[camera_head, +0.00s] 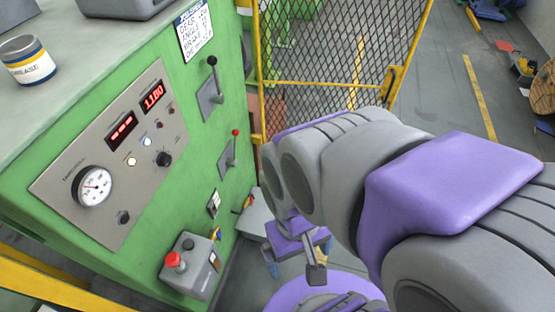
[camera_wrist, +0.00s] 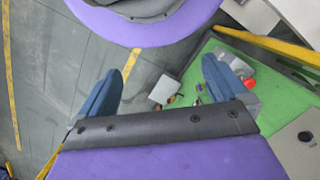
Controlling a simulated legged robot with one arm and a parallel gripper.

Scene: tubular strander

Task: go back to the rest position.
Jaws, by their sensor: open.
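My gripper (camera_wrist: 162,72) is open in the wrist view. Its two blue fingers stand wide apart with nothing between them. In the head view my gripper (camera_head: 298,260) is low in the middle, right of the green machine cabinet (camera_head: 120,190), and partly hidden by my own arm. The cabinet's green side also shows in the wrist view (camera_wrist: 283,115), beyond the right finger. A grey box with a red mushroom button (camera_head: 174,260) is mounted low on the cabinet face. It appears blurred beside the right finger in the wrist view (camera_wrist: 249,84).
Two levers (camera_head: 212,90) (camera_head: 229,155) stick out from the cabinet, above a grey box (camera_head: 256,213). A yellow-framed mesh gate (camera_head: 335,45) stands behind my arm. A yellow rail (camera_head: 50,285) crosses the lower left. Open grey floor (camera_head: 440,90) lies at the right.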

